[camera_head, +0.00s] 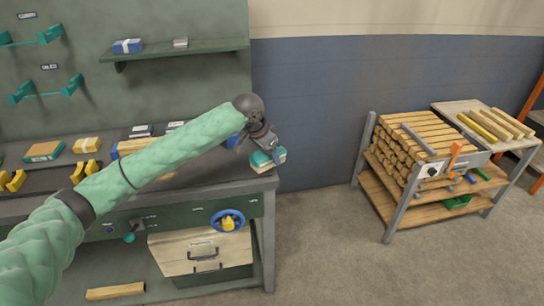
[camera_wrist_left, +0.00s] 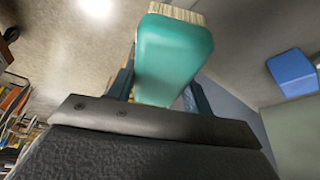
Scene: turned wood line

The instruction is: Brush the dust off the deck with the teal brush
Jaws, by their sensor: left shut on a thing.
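The teal brush (camera_head: 264,157) is in my left gripper (camera_head: 266,148), over the right end of the green workbench (camera_head: 225,170). Pale bristles show along its lower edge in the head view. In the left wrist view the teal brush body (camera_wrist_left: 172,60) stands between the fingers of my left gripper (camera_wrist_left: 160,92), bristles at its far end. My left gripper is shut on it. I cannot tell whether the bristles touch the bench top. No dust can be made out, and my left arm hides part of the bench top. My right gripper is not in view.
A shelf (camera_head: 180,50) hangs above the bench. Wood blocks (camera_head: 87,145) and yellow pieces (camera_head: 14,181) lie on the bench's left. A blue handwheel (camera_head: 228,220) is on its front. A cart of wood strips (camera_head: 408,135) stands right, with clear floor (camera_head: 325,245) between.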

